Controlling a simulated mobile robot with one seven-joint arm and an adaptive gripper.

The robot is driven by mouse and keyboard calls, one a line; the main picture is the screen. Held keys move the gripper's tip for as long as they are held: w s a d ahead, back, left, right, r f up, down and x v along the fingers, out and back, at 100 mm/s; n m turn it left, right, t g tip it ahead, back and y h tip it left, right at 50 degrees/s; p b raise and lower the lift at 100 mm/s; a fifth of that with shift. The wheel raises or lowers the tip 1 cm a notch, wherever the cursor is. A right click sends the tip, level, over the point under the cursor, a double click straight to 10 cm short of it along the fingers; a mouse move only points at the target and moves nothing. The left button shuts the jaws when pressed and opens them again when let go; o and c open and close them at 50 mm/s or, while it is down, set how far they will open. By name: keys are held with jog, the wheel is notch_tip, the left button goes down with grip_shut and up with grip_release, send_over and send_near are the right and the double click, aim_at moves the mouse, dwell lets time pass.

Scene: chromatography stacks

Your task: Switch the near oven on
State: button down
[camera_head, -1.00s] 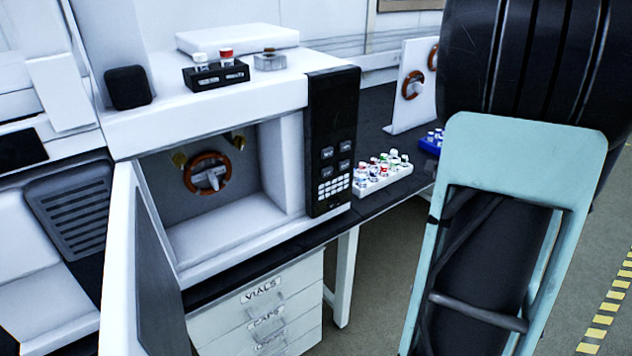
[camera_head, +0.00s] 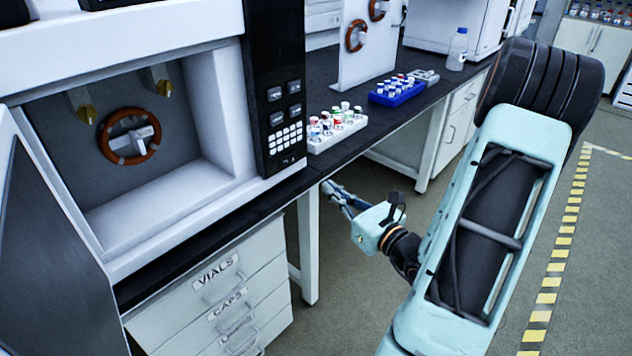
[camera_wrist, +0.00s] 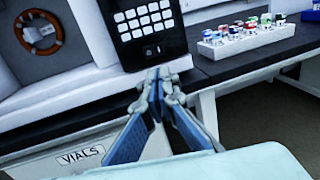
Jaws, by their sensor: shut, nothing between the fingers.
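The near oven (camera_head: 180,205) stands on the left in the head view, its door (camera_head: 45,250) swung open. Inside it a brown ring-shaped coil (camera_head: 108,147) hangs on the back wall. Its black control panel (camera_head: 277,60) has several buttons and a white keypad (camera_head: 286,138). In the wrist view the panel (camera_wrist: 128,50) rises just beyond the fingertips, with the keypad (camera_wrist: 145,18) above them and a small button mark below it. My gripper (camera_head: 327,187) is shut and empty, below the bench edge in the head view. In the wrist view my gripper (camera_wrist: 158,75) points at the panel's lower part; contact cannot be told.
A white rack of vials (camera_head: 338,130) and a blue rack (camera_head: 397,92) sit on the dark bench right of the panel. A bottle (camera_head: 458,48) stands farther back. White drawers (camera_head: 215,300) are below the oven. The floor to the right is clear.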

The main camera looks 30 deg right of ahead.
aim_at(293, 158)
jog(key=w, duration=0.4)
jog(key=w+a+b, duration=0.1)
jog(key=w, duration=0.3)
jog(key=w+a, duration=0.1)
jog(key=w, duration=0.4)
jog(key=shift+a+b, duration=0.1)
jog(key=shift+b, duration=0.3)
